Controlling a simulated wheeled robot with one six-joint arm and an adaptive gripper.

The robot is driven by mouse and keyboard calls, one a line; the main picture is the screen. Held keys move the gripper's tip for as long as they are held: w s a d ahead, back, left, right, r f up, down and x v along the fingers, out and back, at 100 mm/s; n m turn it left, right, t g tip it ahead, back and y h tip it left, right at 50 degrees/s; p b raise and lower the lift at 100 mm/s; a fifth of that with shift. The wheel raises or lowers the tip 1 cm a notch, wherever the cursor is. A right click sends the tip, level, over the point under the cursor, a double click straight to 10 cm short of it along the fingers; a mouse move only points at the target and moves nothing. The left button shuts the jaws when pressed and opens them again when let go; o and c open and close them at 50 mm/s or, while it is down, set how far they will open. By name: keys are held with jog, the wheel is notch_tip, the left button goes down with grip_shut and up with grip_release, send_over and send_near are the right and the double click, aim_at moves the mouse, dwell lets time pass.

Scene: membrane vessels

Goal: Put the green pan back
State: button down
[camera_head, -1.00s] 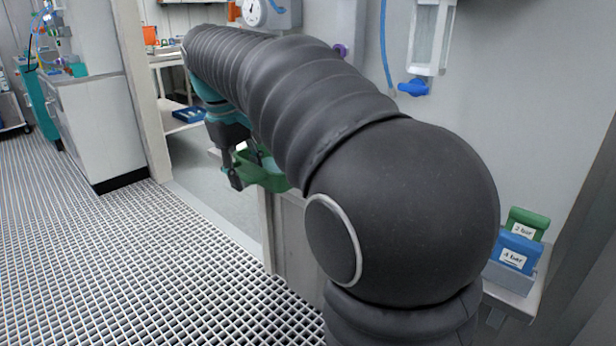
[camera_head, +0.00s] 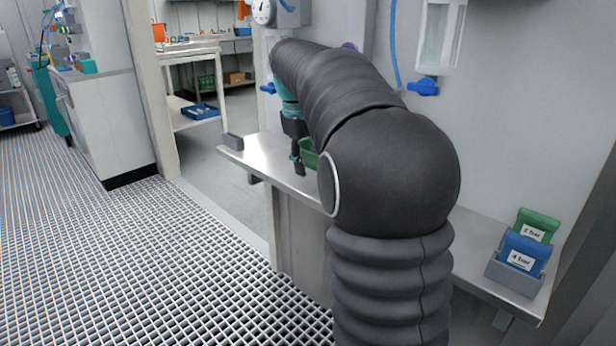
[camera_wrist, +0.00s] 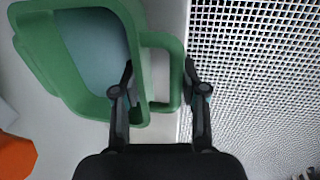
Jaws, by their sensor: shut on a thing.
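The green pan (camera_head: 309,152) is partly hidden behind my arm in the head view, at the far part of the steel counter. My gripper (camera_head: 297,166) is at its near left side, pointing down. In the wrist view the pan (camera_wrist: 75,99) fills the upper left, with a grey-teal surface inside. My gripper (camera_wrist: 161,78) is shut on the pan's looped handle, one finger on each side. I cannot tell whether the pan touches the counter.
Blue and green labelled cards (camera_head: 522,254) stand in a holder at right. An orange thing (camera_wrist: 15,157) shows lower left in the wrist view. Grated floor (camera_head: 120,250) is clear.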

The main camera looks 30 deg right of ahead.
notch_tip(320, 180, down, 4)
jog(key=shift+r+b, duration=0.25)
jog(key=shift+b, duration=0.1)
jog(key=shift+d+f, duration=0.2)
jog(key=shift+f, duration=0.1)
jog(key=c, duration=0.6)
grip_release()
